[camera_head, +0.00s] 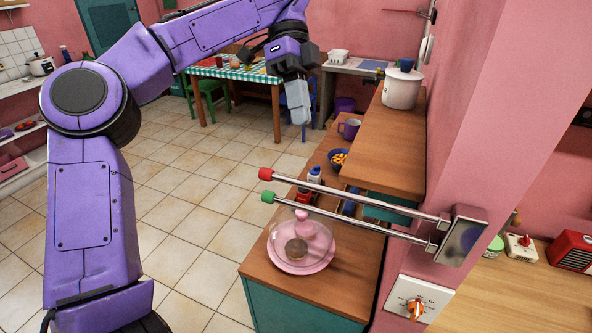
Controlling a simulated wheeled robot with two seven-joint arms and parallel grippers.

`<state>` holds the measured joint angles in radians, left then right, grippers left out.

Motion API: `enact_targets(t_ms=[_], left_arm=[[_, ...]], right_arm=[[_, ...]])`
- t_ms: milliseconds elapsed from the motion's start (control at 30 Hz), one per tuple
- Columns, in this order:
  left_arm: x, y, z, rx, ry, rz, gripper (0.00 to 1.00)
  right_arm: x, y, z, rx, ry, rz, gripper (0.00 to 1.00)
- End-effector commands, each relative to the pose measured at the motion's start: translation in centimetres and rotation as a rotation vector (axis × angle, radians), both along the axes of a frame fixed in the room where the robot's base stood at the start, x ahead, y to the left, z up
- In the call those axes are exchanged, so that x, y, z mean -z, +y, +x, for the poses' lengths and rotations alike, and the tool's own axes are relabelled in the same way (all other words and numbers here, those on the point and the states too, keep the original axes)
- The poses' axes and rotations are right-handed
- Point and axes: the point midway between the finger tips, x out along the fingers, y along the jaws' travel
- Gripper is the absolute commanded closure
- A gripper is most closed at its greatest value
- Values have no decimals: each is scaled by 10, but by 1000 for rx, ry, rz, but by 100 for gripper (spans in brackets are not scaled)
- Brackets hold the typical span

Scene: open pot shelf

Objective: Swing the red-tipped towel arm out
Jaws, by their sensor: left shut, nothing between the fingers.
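The red-tipped towel arm (360,195) is a thin metal bar with a red end (265,172). It runs left from a metal wall bracket (461,236) on the pink wall at the right. A green-tipped arm (350,222) runs just below it, nearly parallel, from the same bracket. My left gripper (299,118) is shut and empty, pointing down, above and beyond the red tip in the picture and apart from it. My right gripper is not in view.
A glass dome over a pink plate (300,264) stands on the wooden counter below the bars. A bottle (314,178), a purple mug (349,128), a bowl (339,158) and a white pot (402,88) stand farther back. Open tiled floor lies left of the counter.

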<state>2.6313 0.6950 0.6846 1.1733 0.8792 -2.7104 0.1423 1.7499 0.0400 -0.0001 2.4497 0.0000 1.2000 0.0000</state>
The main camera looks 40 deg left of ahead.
Motion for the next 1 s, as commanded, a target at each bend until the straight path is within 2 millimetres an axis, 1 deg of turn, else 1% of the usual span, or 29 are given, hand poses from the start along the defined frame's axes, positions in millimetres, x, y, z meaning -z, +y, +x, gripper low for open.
enact_targets(t_ms=[33,133,267,300,400,533,667,1000], left_arm=[[21,-4,-5,3,-3,-2,100],[38,-14,-13,2,-4,-2,100],[58,-26,-22,0,-4,-3,100],[53,-27,-31,1,-6,-4,100],[54,-30,-45,0,-6,-3,100],[55,-33,-56,0,-6,-2,100],[55,-34,-59,-1,-6,-1,100],[54,-36,-57,-2,-5,0,100]], right_arm=[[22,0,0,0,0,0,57],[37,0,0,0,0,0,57],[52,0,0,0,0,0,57],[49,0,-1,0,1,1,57],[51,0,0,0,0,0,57],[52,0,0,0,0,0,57],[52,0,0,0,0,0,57],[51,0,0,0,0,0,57]])
